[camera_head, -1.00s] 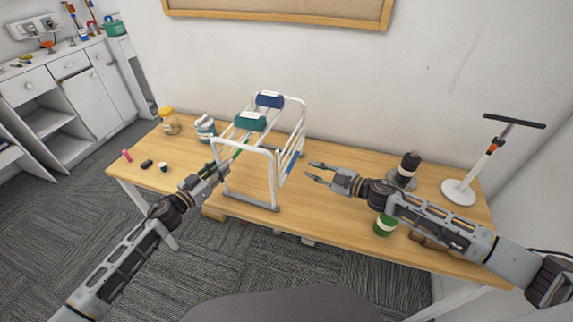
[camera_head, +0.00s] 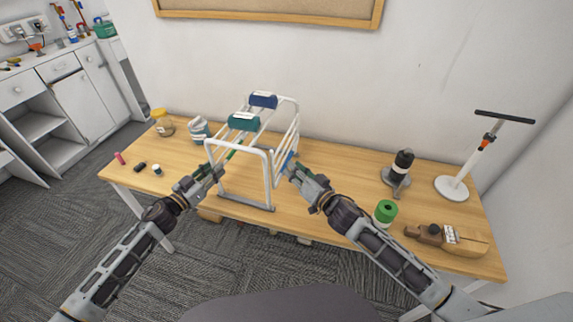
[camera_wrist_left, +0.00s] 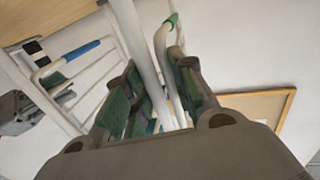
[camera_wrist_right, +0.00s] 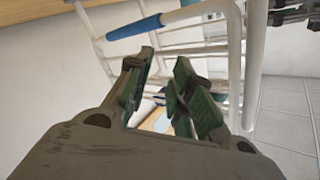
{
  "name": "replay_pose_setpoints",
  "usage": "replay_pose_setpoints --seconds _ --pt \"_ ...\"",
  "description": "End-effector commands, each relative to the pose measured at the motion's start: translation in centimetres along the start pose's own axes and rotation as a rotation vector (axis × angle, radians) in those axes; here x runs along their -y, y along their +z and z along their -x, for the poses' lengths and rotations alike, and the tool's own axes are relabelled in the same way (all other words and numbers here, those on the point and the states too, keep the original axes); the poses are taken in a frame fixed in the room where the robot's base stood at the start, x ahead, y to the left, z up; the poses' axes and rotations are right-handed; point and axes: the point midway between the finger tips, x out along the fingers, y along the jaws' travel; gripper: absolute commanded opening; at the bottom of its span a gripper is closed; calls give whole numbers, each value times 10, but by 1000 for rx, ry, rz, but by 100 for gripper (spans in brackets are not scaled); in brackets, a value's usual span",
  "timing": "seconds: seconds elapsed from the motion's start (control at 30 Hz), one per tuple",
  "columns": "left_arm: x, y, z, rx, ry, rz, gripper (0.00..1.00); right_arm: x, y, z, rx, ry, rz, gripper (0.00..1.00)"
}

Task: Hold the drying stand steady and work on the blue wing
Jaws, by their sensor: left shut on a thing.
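The white tubular drying stand (camera_head: 268,180) stands upright on the table. Its blue wing (camera_head: 289,158) hangs on the right side and has a blue sleeve, which also shows in the right wrist view (camera_wrist_right: 160,22). My left gripper (camera_head: 214,170) is shut on the stand's near left tubing, next to a green sleeve; white tubes run between its fingers in the left wrist view (camera_wrist_left: 160,95). My right gripper (camera_head: 291,171) is open beside the blue wing. In the right wrist view its fingers (camera_wrist_right: 160,95) are apart, below the blue sleeve; contact cannot be told.
Teal (camera_head: 243,122) and dark blue (camera_head: 263,100) pieces rest on top of the stand.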

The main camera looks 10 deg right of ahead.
Motion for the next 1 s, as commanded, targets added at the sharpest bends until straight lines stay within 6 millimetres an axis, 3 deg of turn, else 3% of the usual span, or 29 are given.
replay_pose_setpoints --seconds 0.6,1.0 --pt "0 0 0 1 1 -2 0 -19 23 22 -77 136 -734 23" --pt "0 0 0 1 1 -2 0 -26 28 29 -99 164 -875 23"
